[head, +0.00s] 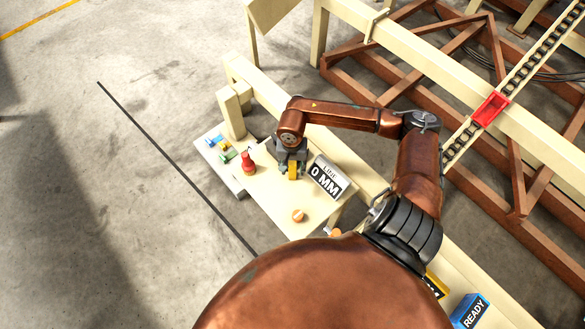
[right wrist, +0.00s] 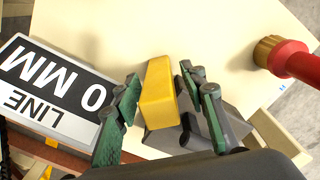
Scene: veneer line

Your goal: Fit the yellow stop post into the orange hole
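The yellow stop post (right wrist: 158,95) is a blocky piece between the fingers of my right gripper (right wrist: 160,80) in the right wrist view. The fingers stand on either side of it with narrow gaps, and a grey block shows behind it. In the head view the right gripper (head: 291,168) points down over the cream table, with the yellow post (head: 292,171) at its fingertips. A small round orange piece with a pale patch (head: 298,215) is on the table nearer to me; I cannot tell whether it is the orange hole. My left gripper is not in view.
A red post (head: 248,162) stands left of the gripper. A "LINE 0 MM" sign (head: 327,178) stands close on the right. A pale tray (head: 214,150) with blue, yellow and green pieces lies at the left. The tabletop between gripper and orange piece is clear.

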